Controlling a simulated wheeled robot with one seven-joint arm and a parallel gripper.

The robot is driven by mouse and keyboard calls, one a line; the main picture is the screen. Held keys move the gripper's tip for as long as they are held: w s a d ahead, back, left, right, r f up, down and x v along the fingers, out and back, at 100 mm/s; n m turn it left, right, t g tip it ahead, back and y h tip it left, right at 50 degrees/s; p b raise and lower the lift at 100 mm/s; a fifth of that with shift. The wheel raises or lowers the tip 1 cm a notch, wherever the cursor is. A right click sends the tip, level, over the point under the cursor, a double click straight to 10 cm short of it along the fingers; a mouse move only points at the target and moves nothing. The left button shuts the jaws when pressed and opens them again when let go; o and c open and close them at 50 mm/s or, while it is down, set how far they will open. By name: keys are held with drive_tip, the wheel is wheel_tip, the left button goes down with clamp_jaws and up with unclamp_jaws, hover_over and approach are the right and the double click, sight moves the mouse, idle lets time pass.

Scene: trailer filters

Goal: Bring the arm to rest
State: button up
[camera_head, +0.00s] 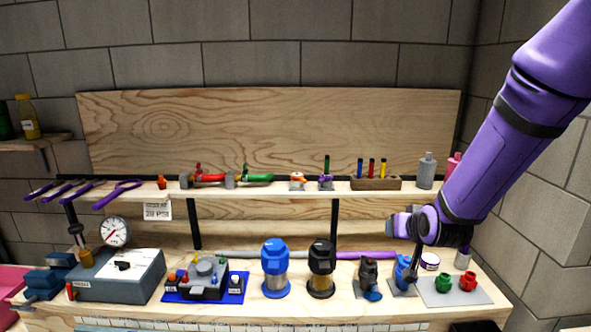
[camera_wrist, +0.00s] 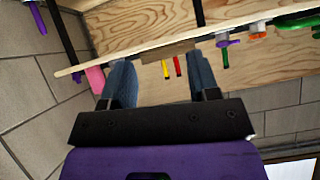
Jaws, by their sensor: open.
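My purple arm (camera_head: 520,110) reaches in from the upper right in the head view, and its end hangs over the right part of the bench. In the wrist view, my gripper (camera_wrist: 160,60) has its two blue-grey fingers spread apart with nothing held between them. That view is upside down and looks toward the back shelf, where the pens show beyond the gap. In the head view the fingers are hard to make out against the dark wrist and the items behind it.
The bench (camera_head: 215,313) carries a grey gauge box (camera_head: 120,275), a blue-capped filter (camera_head: 275,267), a black-capped filter (camera_head: 321,268), and red and green fittings on a pale plate (camera_head: 455,296). Behind stands a shelf (camera_head: 270,188) with tools, a pen block (camera_head: 377,183) and a grey bottle (camera_head: 427,170).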

drive_tip(key=s+d+r+g, duration=0.3)
drive_tip(key=s+r, duration=1)
drive_tip(key=s+d+r+g, duration=0.1)
drive_tip(key=s+r, duration=0.1)
drive_tip(key=s, duration=0.6)
drive_tip(key=s+r+n+g, duration=0.1)
drive_tip(key=s+r, duration=0.2)
drive_tip(key=s, duration=0.6)
drive_tip(key=shift+s+d+g, duration=0.15)
drive_tip(key=shift+d+g, duration=0.25)
drive_tip(key=shift+o, duration=0.4)
